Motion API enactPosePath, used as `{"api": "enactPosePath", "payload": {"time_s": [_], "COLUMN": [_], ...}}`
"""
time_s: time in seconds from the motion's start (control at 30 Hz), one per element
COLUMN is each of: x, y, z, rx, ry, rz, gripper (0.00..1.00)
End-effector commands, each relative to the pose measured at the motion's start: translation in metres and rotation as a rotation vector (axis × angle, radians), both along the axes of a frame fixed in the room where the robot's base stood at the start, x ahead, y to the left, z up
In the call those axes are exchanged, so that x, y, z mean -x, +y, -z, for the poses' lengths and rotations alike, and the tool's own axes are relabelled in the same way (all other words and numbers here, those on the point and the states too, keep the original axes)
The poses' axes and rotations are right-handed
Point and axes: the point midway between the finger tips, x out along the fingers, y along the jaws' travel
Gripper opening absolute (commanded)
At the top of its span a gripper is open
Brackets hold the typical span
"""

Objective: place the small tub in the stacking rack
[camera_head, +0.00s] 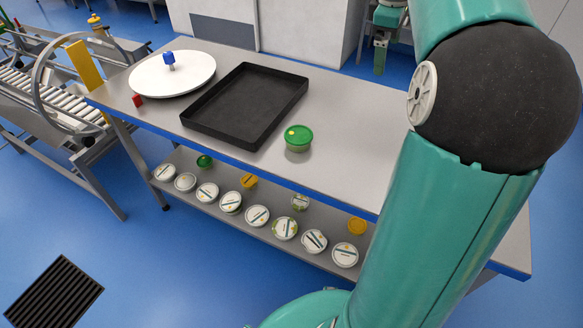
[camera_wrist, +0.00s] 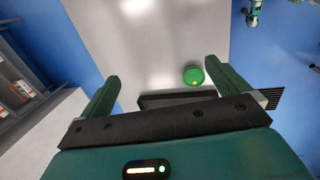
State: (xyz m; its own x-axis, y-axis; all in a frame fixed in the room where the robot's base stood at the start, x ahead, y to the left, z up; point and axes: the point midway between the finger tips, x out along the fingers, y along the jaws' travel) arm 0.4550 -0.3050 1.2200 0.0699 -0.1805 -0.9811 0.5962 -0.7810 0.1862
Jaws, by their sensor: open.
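A small tub with a green lid (camera_head: 298,138) stands upright on the grey table (camera_head: 345,150), right of a shallow black tray (camera_head: 245,105). The tray is empty. Nothing else in view clearly looks like a stacking rack, and I cannot tell whether the tray is it. In the wrist view my gripper (camera_wrist: 160,72) is open and empty, its two fingers wide apart. The green lid (camera_wrist: 194,76) shows beyond the fingers, near the right fingertip and apart from it. A dark edge (camera_wrist: 180,98) shows between the fingers. My gripper is outside the head view.
A white round turntable (camera_head: 185,75) with a blue knob (camera_head: 169,58) and a small red block (camera_head: 137,100) are at the table's left. Several tubs with white, green or yellow lids stand on the lower shelf (camera_head: 270,232). A roller conveyor (camera_head: 45,95) is at far left.

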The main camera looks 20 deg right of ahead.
Motion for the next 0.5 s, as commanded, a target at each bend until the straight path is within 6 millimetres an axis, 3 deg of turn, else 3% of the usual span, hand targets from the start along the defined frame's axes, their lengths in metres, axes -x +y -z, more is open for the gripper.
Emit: {"api": "enactPosePath", "payload": {"time_s": [0.03,0.2,0.5], "x": [0.002,0.018,0.082], "y": [0.031,0.113,0.226], "z": [-0.003,0.002,0.035], "rx": [0.013,0.019,-0.080], "ry": [-0.023,-0.125,-0.319], "rz": [0.018,0.124,0.328], "gripper": [1.00,1.00,1.00]}}
